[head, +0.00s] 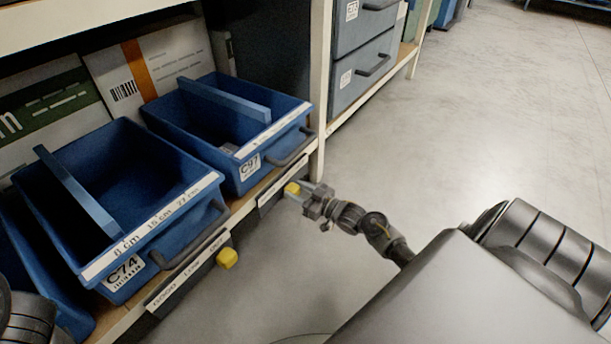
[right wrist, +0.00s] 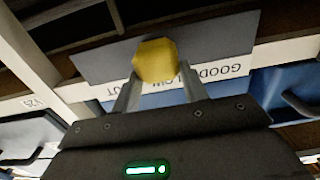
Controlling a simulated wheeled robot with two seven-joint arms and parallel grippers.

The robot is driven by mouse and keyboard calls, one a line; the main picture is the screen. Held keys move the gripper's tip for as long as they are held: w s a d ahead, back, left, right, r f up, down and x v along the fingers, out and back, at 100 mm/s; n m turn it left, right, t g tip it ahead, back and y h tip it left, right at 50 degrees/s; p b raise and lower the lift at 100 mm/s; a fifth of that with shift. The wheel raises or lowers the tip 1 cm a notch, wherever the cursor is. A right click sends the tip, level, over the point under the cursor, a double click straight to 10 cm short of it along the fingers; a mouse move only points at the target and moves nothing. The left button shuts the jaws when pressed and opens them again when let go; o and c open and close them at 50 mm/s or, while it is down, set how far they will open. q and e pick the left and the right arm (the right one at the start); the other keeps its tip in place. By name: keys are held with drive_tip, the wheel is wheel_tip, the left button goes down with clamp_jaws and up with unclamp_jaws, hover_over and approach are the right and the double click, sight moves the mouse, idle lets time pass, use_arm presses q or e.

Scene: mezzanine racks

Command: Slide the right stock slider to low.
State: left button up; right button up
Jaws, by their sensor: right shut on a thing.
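The right stock slider's yellow knob (head: 291,188) is on the shelf edge below the blue bin C97 (head: 247,168). My right gripper (head: 298,192) is shut on this knob. In the right wrist view, the yellow knob (right wrist: 155,60) sits between the fingertips, which are partly hidden behind it. Its white label strip (right wrist: 221,72) appears upside down, with GOOD to the right, LOW around the knob and the end of OUT to the left. The knob stands in front of the LOW part. My left gripper is outside the views.
A second slider with a yellow knob (head: 227,258) and a GOOD LOW OUT strip (head: 188,272) is below blue bin C74 (head: 150,246). A pale shelf post (head: 320,110) stands just beyond the right slider. Grey drawers (head: 362,70) are behind it. The floor (head: 480,130) to the right is clear.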

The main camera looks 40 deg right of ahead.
drive_tip(key=shift+a, duration=0.2)
drive_tip(key=o, duration=1.4)
